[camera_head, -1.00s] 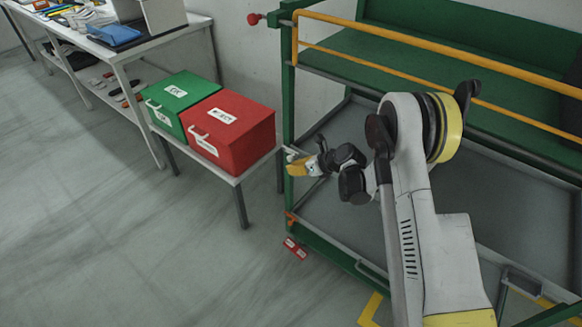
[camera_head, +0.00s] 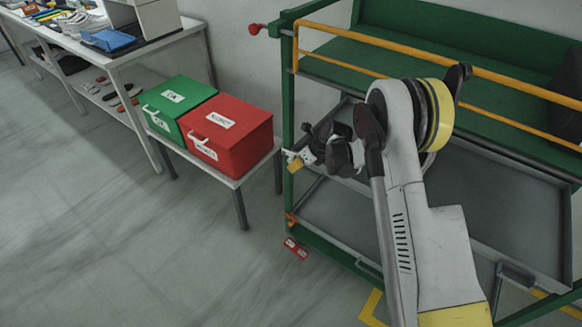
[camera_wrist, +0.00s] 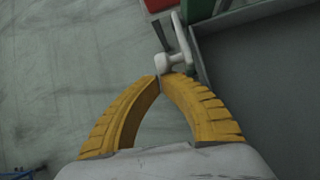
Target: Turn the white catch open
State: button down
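The white catch (camera_wrist: 177,58) shows in the wrist view just beyond my fingertips, at the corner of the grey tray (camera_wrist: 262,50). A narrow arm of it points up the picture, and a rounded end lies close to the tips. In the head view the catch (camera_head: 290,154) is a small pale piece by the green post. My gripper (camera_wrist: 161,78) has yellow ribbed fingers that bow apart but meet at the tips, with nothing visible between them. I cannot tell whether they touch the catch. In the head view my gripper (camera_head: 296,164) is beside the post, mostly foreshortened.
The green rack post (camera_head: 288,100) and yellow rails (camera_head: 430,60) stand close around my arm. A red box (camera_head: 232,145) and a green box (camera_head: 180,100) sit on a low table to the left.

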aim_at(289, 153)
jog(key=w+a+r+g+h+p, duration=0.1)
jog(key=w+a+r+p, duration=0.1)
jog(key=r, duration=0.4)
jog(key=shift+w+a+r, duration=0.2)
jog(key=shift+a+r, duration=0.05)
jog(key=shift+a, duration=0.35)
dwell(0.5)
jog(key=shift+w, duration=0.1)
jog(key=shift+r, duration=0.15)
dwell(0.5)
jog(key=v, duration=0.7)
jog(key=shift+r, duration=0.2)
jog(key=shift+a+f, duration=0.1)
